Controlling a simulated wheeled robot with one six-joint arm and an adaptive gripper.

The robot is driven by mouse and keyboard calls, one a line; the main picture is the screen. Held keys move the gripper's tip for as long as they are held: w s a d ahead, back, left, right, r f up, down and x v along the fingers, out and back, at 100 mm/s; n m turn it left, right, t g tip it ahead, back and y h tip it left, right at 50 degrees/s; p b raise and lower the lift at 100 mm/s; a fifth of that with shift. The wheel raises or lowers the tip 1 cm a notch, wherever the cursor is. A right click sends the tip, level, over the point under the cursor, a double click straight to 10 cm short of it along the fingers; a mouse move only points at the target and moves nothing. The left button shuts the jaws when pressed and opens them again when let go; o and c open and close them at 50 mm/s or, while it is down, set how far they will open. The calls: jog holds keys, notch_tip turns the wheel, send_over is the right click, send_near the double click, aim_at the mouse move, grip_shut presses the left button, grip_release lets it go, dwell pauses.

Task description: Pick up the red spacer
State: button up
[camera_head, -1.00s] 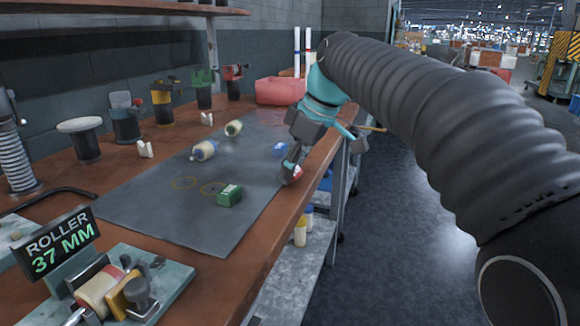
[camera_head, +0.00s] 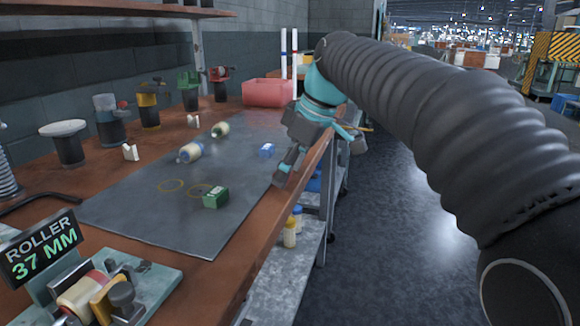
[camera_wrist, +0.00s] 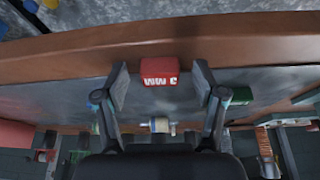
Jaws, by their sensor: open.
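The red spacer (camera_wrist: 160,70) is a small red block with white lettering, lying on the grey mat near the table's front edge in the wrist view. My gripper (camera_wrist: 164,84) is open, with one finger on each side of the spacer and a gap on both sides. In the head view my gripper (camera_head: 281,177) is low over the mat's right edge, and it hides the red spacer there. A green spacer (camera_head: 216,197) and a blue spacer (camera_head: 267,150) lie on the mat nearby.
The wooden table edge (camera_head: 262,235) runs close by my gripper. Two rollers (camera_head: 190,152) (camera_head: 220,130) lie farther back on the mat. A red bin (camera_head: 268,92) stands at the back, and a roller stand with a "37 MM" sign (camera_head: 42,247) is front left.

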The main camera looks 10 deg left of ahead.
jog(key=v, duration=1.2)
